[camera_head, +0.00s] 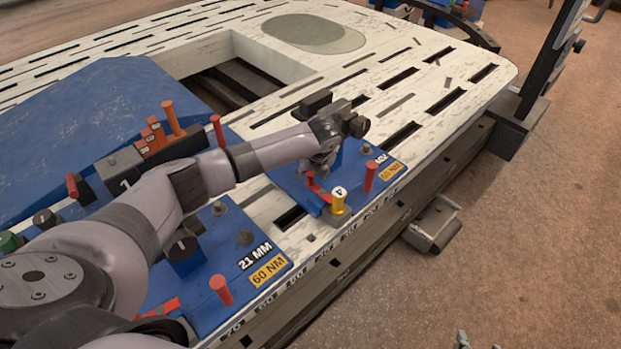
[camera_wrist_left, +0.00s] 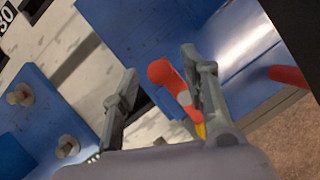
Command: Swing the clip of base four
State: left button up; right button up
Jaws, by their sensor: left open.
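Base four is a blue plate (camera_head: 285,181) on the white bench, with a yellow post (camera_head: 338,203) marked 4 at its front corner. Its red clip (camera_head: 318,188) lies beside the post and shows in the wrist view as a red lever (camera_wrist_left: 165,79) with a grey and yellow end. My left gripper (camera_head: 321,168) is over this base, just behind the clip. In the wrist view the open fingers (camera_wrist_left: 159,64) stand on either side of the clip, which is close to the right finger. I cannot tell whether they touch. Only small grey tips, perhaps my right gripper, show at the bottom edge.
A red peg (camera_head: 371,176) stands on base four, right of the clip. A nearer blue base (camera_head: 225,255), labelled 21 MM and 60 NM, holds a red peg (camera_head: 221,290) and black knob. An orange block (camera_head: 153,136) stands behind my forearm. A rectangular opening lies behind base four.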

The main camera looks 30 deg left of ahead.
pick_arm(q)
jog(key=shift+b+x, duration=0.35)
jog(key=shift+x, duration=0.85)
pick_arm(e)
jog(key=shift+w+a+r+t+y, duration=0.15)
jog(key=shift+w+a+r+t, duration=0.1)
jog(key=shift+w+r+t, duration=0.3)
jog(key=shift+w+a+r+t+y, duration=0.1)
jog(key=shift+w+a+r+t, duration=0.1)
jog(key=shift+w+r+t, duration=0.4)
jog(key=shift+w+a+r+t+y, duration=0.15)
jog(key=shift+w+a+r+t, duration=0.2)
jog(key=shift+w, duration=0.35)
pick_arm(q)
jog(key=shift+c, duration=0.5)
pick_arm(e)
jog(key=shift+d, duration=0.1)
pick_arm(q)
grip_shut()
